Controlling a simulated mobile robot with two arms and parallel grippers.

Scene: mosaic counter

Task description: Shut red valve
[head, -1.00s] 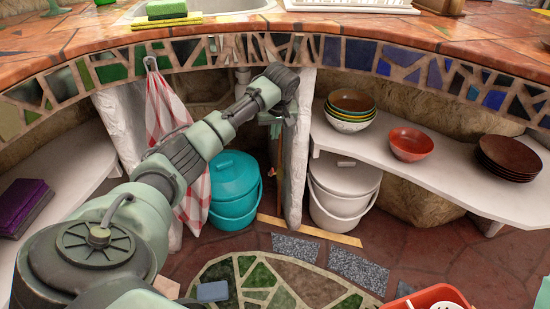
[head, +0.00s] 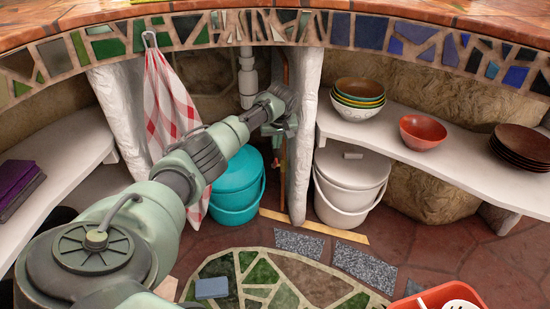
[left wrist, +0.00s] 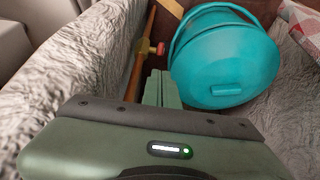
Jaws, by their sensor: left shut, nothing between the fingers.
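The red valve (left wrist: 160,48) shows in the left wrist view as a small red knob on a brass body, fixed to a copper pipe (left wrist: 138,66). In the head view the copper pipe (head: 285,72) runs down under the counter; the valve is too small or hidden there to make out. My left gripper (left wrist: 162,76) is shut and empty, with its fingertips just short of the valve in the wrist picture; I see no clear contact. In the head view the left gripper (head: 280,130) is under the counter, left of the white post. My right gripper is not in view.
A teal lidded bucket (head: 237,184) stands close to the valve and the gripper. A rough white post (head: 302,145) borders the space at right, with a white bucket (head: 350,185) beyond it. A checked towel (head: 168,105) hangs at left.

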